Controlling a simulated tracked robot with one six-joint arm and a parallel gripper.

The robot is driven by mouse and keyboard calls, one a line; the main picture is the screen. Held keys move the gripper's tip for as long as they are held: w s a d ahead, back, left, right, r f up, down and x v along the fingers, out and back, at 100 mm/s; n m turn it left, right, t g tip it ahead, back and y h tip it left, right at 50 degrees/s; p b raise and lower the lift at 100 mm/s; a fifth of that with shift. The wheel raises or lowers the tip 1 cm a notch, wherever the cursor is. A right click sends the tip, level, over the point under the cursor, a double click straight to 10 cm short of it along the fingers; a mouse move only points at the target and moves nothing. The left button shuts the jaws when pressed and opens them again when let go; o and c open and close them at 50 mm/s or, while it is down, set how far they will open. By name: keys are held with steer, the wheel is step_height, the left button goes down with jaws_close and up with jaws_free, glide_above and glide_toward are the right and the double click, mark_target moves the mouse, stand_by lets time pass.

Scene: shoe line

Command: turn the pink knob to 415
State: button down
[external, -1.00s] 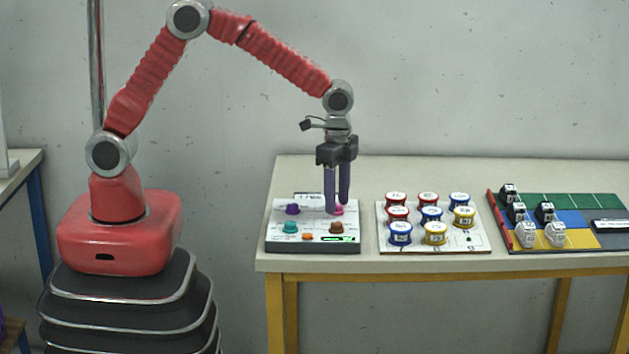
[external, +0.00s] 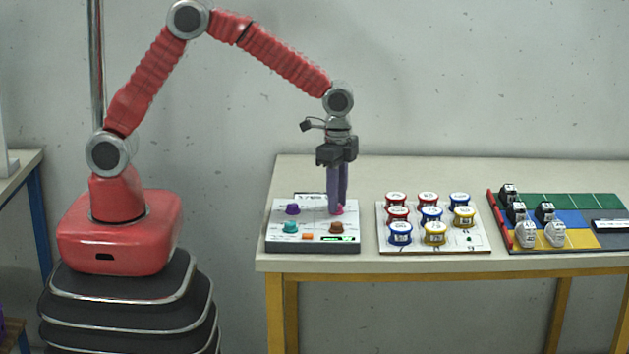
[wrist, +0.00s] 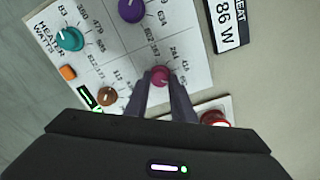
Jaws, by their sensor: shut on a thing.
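The pink knob (external: 338,210) sits at the back right of the control panel (external: 312,245). In the wrist view the pink knob (wrist: 160,76) is between the fingertips, with printed numbers around it, among them 415 to its right. My gripper (external: 337,208) points straight down and is shut on the pink knob; the fingers also show in the wrist view (wrist: 163,82). The knob's pointer is too small to read for certain.
The panel also carries a purple knob (external: 292,209), a teal knob (external: 291,227), a brown knob (external: 336,228) and an orange button (external: 308,236). A board with several coloured tins (external: 431,213) stands to the right, then a mat with shoes (external: 575,219).

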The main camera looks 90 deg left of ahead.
steer(key=shift+n, duration=0.5)
steer(key=n, duration=0.3)
steer(key=shift+n, duration=1.9)
steer(key=c, duration=1.5)
jaws_free()
steer(key=shift+r, duration=0.1)
step_height(320, 180, up, 14)
steer(key=shift+f, duration=0.25)
